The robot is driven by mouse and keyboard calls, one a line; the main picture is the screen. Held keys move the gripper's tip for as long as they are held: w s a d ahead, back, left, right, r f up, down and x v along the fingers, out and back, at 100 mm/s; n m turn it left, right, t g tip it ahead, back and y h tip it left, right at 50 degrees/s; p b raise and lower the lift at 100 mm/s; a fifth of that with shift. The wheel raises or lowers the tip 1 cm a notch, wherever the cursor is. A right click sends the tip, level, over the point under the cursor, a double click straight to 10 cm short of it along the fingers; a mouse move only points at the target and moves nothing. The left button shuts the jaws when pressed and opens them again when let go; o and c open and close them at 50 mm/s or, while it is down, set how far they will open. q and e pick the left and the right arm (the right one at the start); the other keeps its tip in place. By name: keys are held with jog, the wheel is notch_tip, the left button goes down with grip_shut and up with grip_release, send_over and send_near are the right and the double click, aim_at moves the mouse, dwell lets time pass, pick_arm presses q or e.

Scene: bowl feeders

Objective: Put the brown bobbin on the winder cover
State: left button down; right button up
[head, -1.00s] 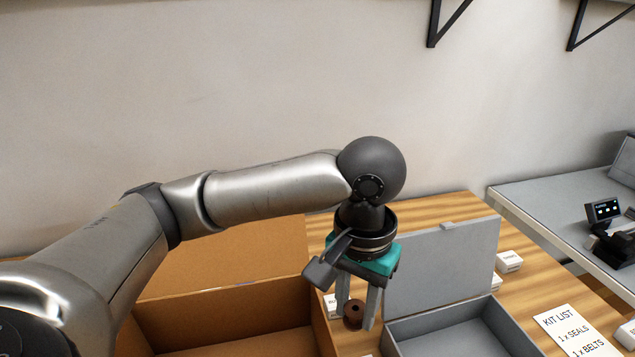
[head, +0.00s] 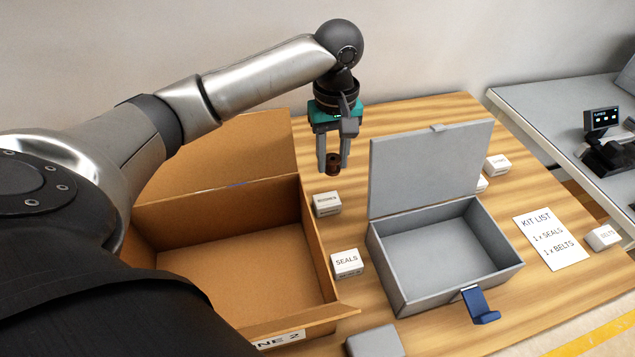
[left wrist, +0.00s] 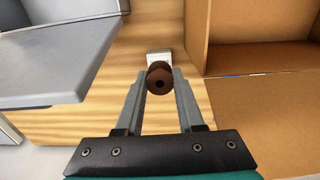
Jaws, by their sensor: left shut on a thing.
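My left gripper (head: 334,168) is shut on the brown bobbin (head: 333,161) and points down. It holds the bobbin in the air above the back of the wooden table, left of the grey box's raised lid. In the left wrist view the brown bobbin (left wrist: 160,80) sits between the fingertips with its dark centre hole facing the camera. I cannot make out a winder cover in these views. My right gripper is not in view.
An open cardboard box (head: 325,240) stands left. An open grey box (head: 390,266) with blue latch (head: 480,304) stands centre right. White cartons, including SEALS (head: 347,263), lie between them. A kit list (head: 551,238) lies right; a grey side table (head: 540,105) stands beyond.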

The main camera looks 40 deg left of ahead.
pick_arm(q)
jog(key=b, duration=0.3)
send_over(329, 222)
notch_tip(329, 222, down, 14)
jog(key=shift+r, duration=0.15)
notch_tip(329, 222, down, 4)
jog(key=shift+f+b, duration=0.1)
jog(key=shift+b, duration=0.65)
jog(key=c, duration=0.5)
grip_release()
